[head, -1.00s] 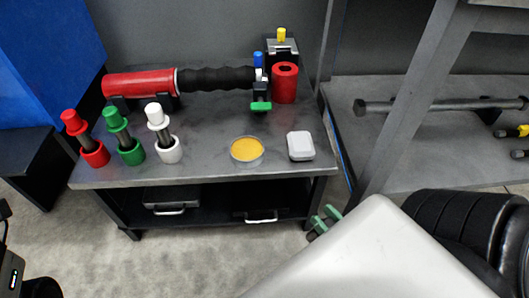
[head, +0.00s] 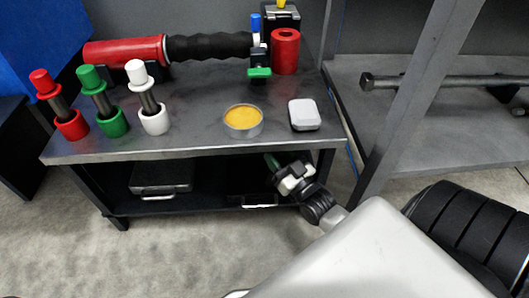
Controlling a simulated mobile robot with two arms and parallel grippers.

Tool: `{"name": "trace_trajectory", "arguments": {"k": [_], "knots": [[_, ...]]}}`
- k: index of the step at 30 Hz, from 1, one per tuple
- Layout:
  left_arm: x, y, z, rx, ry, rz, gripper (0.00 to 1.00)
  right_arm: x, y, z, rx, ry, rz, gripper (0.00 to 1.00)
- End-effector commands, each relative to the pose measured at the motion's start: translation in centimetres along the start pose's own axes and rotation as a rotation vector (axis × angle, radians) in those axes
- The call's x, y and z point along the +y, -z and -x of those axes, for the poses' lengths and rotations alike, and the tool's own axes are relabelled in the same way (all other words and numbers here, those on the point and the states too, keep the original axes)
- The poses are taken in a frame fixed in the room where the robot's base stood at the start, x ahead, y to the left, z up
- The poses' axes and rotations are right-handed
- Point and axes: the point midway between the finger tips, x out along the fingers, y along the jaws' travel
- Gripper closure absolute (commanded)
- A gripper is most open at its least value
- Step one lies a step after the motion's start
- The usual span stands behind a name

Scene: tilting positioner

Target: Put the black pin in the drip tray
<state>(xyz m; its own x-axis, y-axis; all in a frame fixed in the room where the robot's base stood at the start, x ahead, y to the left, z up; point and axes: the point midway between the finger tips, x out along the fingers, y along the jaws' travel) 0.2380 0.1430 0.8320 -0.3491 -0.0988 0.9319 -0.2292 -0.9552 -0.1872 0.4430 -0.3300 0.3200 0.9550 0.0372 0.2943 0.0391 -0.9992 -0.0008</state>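I cannot make out a black pin. Three upright pins with red (head: 40,82), green (head: 91,78) and white (head: 137,73) heads lean in matching collars on the bench. On the lower shelf is a shallow grey tray with a handle (head: 160,178); a darker one (head: 252,192) lies to its right, partly behind my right gripper. I cannot tell which is the drip tray. My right gripper (head: 276,163) is at the bench's front right, below the top; its fingers are small and partly hidden, so its opening is unclear. My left gripper is not in view.
The bench top (head: 195,100) holds a red cylinder (head: 125,50) with black bellows, a red hollow cylinder (head: 285,52), a round tin of yellow stuff (head: 243,118) and a white box (head: 303,115). A grey post (head: 405,95) stands right of the bench.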

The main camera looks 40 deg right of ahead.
Motion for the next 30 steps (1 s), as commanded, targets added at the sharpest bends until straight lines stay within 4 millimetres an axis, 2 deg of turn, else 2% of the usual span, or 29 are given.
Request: {"name": "trace_trajectory", "arguments": {"k": [1, 5, 7, 16, 27, 28, 30], "knots": [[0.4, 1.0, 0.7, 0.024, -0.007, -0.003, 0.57, 0.0, -1.6, 0.1, 0.007, 0.001, 0.000, 1.00], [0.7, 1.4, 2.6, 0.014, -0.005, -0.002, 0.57, 0.0, -3.5, 0.1, 0.006, 0.001, 0.000, 1.00], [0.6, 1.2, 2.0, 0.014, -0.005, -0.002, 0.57, 0.0, -2.7, -0.7, -0.021, 0.000, 0.000, 1.00], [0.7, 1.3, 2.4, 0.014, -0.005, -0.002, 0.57, 0.0, -2.8, -1.6, -0.087, 0.000, 0.001, 1.00], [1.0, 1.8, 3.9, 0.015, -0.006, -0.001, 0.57, 0.0, -3.3, -5.0, -0.297, 0.000, 0.001, 1.00], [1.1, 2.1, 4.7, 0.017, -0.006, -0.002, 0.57, 0.0, -4.3, -4.5, -0.297, 0.000, 0.000, 1.00], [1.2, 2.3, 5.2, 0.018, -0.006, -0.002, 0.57, 0.0, -4.8, -4.3, -0.296, 0.000, 0.000, 1.00]]}}
